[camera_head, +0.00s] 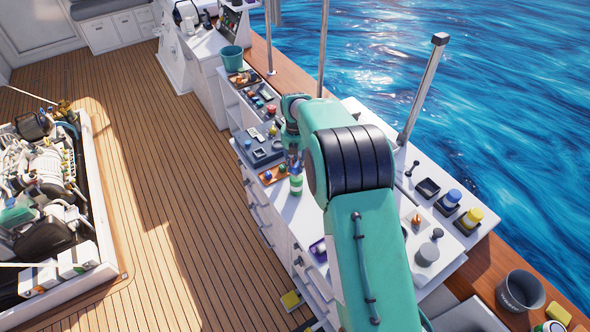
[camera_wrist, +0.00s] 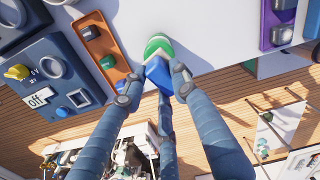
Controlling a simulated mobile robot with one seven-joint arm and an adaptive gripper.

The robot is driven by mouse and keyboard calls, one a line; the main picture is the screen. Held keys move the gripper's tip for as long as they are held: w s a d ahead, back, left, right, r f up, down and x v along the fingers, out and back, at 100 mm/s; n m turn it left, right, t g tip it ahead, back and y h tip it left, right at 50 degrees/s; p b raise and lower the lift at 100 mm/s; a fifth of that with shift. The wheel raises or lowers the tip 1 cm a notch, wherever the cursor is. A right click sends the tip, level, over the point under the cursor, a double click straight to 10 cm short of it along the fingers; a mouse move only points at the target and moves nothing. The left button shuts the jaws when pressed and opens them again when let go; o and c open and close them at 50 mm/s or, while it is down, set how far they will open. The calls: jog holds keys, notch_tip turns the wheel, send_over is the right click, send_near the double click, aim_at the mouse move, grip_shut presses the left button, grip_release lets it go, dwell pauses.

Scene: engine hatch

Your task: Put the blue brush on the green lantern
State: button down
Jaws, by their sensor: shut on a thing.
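The blue brush (camera_wrist: 157,73) is between the fingers of my gripper (camera_wrist: 155,88) in the wrist view, and the gripper is shut on it. The green lantern (camera_wrist: 158,46), green with a white part, is just beyond the brush at the edge of the white counter. The brush overlaps it in the picture, and I cannot tell whether they touch. In the head view the lantern (camera_head: 296,186) stands upright at the counter's front edge, below my gripper (camera_head: 294,158). The brush is too small there to make out clearly.
An orange tray (camera_wrist: 119,73) with small coloured items lies left of the lantern, beside a blue-grey switch panel (camera_wrist: 50,75). A purple tray (camera_wrist: 267,37) is to the right. Blue and yellow jars (camera_head: 472,218) stand farther along the counter. The wooden deck (camera_head: 170,220) is open.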

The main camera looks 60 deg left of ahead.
aim_at(295, 169)
jog(key=shift+a, duration=0.1)
jog(key=shift+w+a, duration=0.15)
jog(key=shift+a, duration=0.05)
jog(key=shift+f+p, duration=0.45)
jog(key=shift+f, duration=1.3)
jog(key=shift+f, duration=0.2)
jog(key=c, duration=1.4)
grip_release()
jog(key=shift+o, duration=0.2)
jog(key=shift+r, duration=0.1)
notch_tip(295, 169, up, 12)
jog(key=shift+r+b, duration=0.1)
jog(key=shift+b, duration=0.55)
